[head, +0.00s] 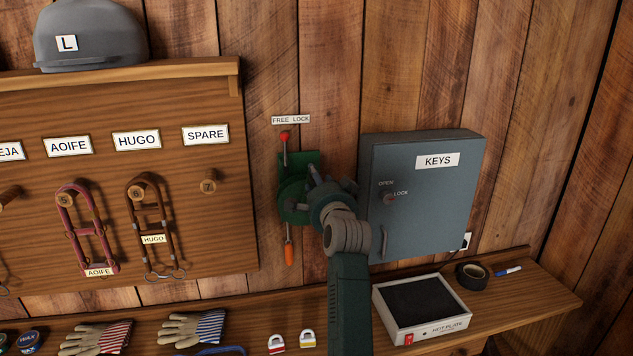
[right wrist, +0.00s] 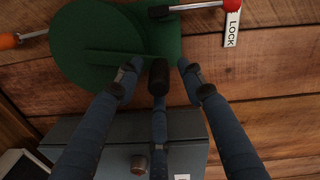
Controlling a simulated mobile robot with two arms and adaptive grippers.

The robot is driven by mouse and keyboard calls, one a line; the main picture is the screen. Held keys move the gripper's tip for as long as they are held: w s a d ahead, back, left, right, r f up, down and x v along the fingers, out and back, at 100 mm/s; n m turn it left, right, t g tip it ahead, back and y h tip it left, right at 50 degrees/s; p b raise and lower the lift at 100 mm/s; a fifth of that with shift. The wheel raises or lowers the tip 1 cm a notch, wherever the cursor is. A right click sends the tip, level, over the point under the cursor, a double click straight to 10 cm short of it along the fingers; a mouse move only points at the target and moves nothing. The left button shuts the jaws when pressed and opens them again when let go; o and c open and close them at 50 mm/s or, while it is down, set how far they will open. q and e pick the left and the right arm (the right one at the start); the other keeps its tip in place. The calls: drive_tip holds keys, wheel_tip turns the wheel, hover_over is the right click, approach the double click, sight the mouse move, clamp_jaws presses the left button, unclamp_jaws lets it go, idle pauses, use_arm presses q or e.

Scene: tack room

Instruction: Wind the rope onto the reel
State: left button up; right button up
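The green reel (head: 293,192) is mounted on the plank wall; its disc (right wrist: 85,50) fills the upper left of the right wrist view. A crank arm (right wrist: 112,56) crosses it, ending in a black crank knob (right wrist: 158,80). My right gripper (right wrist: 158,76) has its fingers spread around the knob, with visible gaps at the sides. In the head view my right gripper (head: 318,190) covers the reel's right side. An orange end piece (head: 289,253) hangs below the reel on a short line. A red-knobbed lever (head: 284,137) stands above it. My left gripper is out of view.
A "FREE LOCK" label (head: 291,120) is above the lever. The grey key cabinet (head: 425,215) stands close right of the reel. A hot plate (head: 421,306), tape (head: 471,276) and padlocks (head: 307,338) are on the shelf below. The pegboard (head: 222,215) with halters is left.

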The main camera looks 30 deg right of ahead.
drive_tip(key=shift+a+r, duration=0.1)
wheel_tip(320, 180, up, 10)
drive_tip(key=shift+f, duration=0.1)
idle(0.3)
drive_tip(key=s+d+f+n+h, duration=0.2)
drive_tip(key=s+d+f+n, duration=0.1)
drive_tip(key=s+d+n, duration=0.15)
drive_tip(key=s+a+f+n+y+p, duration=0.25)
drive_tip(key=s+a+f+n, duration=0.25)
drive_tip(key=a+f+n, duration=0.3)
drive_tip(key=shift+n+t, duration=0.3)
drive_tip(key=shift+n, duration=0.05)
drive_tip(key=x, duration=0.3)
drive_tip(key=p+x, duration=0.1)
drive_tip(key=x, duration=0.2)
drive_tip(key=d+r+p+x, duration=0.1)
drive_tip(key=x, duration=0.2)
drive_tip(key=shift+s, duration=0.15)
drive_tip(key=shift+x, duration=0.8)
drive_tip(key=shift+a+f, duration=0.1)
drive_tip(key=shift+f, duration=0.05)
